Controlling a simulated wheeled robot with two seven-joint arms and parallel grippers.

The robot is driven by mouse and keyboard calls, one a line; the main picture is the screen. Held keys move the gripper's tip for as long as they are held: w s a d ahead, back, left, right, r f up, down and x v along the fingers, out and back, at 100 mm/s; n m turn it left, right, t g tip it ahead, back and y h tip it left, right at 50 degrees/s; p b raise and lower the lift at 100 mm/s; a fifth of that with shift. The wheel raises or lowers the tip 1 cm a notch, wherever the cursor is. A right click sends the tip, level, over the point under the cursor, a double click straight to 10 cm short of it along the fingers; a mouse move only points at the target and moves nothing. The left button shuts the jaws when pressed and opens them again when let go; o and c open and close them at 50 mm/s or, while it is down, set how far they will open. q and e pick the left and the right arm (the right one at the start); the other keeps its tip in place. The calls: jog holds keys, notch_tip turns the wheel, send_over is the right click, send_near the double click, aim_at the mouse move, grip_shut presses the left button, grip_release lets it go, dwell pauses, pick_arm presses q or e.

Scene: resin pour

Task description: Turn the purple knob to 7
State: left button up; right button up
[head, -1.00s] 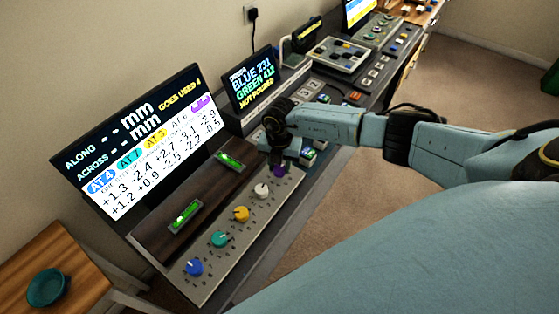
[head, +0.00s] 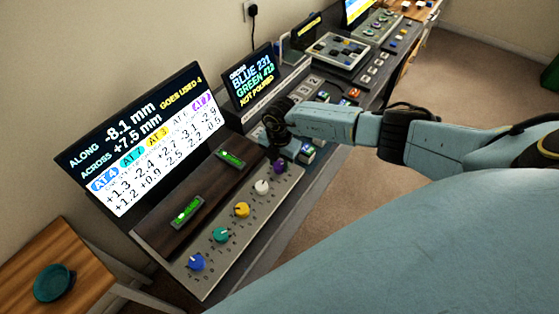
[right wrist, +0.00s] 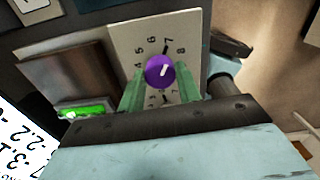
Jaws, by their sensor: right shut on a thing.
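The purple knob (head: 280,167) is at the far end of a row of coloured knobs on the sloped grey panel. My right gripper (head: 276,153) reaches down to the knob from above. In the right wrist view, the green fingers of my right gripper (right wrist: 161,78) are on both sides of the knob, shut on it. My left gripper is not in view.
White (head: 262,187), yellow (head: 242,209), teal (head: 221,235) and blue (head: 197,262) knobs line the panel. Two green levels (head: 186,211) sit on the brown board. A large screen (head: 145,138) reads along -8.1 mm, across +7.5 mm. A stool with a teal dish (head: 54,283) stands lower left.

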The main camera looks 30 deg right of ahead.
aim_at(279, 164)
jog(key=o, duration=1)
notch_tip(279, 164, up, 14)
jog(key=shift+f, duration=0.25)
